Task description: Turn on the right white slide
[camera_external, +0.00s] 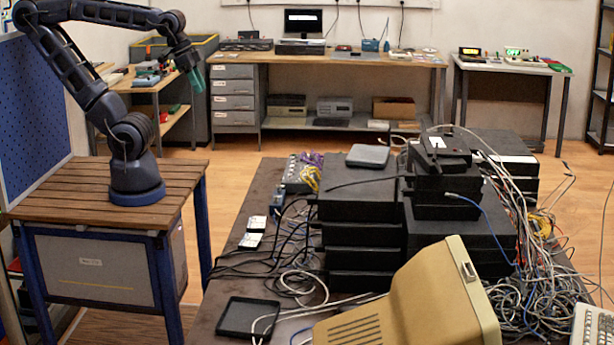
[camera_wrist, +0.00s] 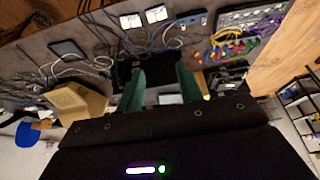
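Two small white pieces with dark edges lie side by side on the dark table's left part. One piece (camera_external: 256,223) is farther back and the other piece (camera_external: 250,240) is nearer the camera. In the wrist view they show near the top, one left (camera_wrist: 131,20) and one right (camera_wrist: 157,13). Their slide parts are too small to make out. My gripper (camera_external: 196,80) is raised in the air at the upper left, well away from both. In the wrist view its two green fingers (camera_wrist: 161,72) stand apart with nothing held between them.
Stacked black boxes (camera_external: 360,235) and tangled cables (camera_external: 535,270) fill the table's middle and right. A black tray (camera_external: 248,318) and a beige monitor (camera_external: 420,300) are in front. A cable-filled panel (camera_wrist: 235,40) shows in the wrist view. Thin cables pass close to the white pieces.

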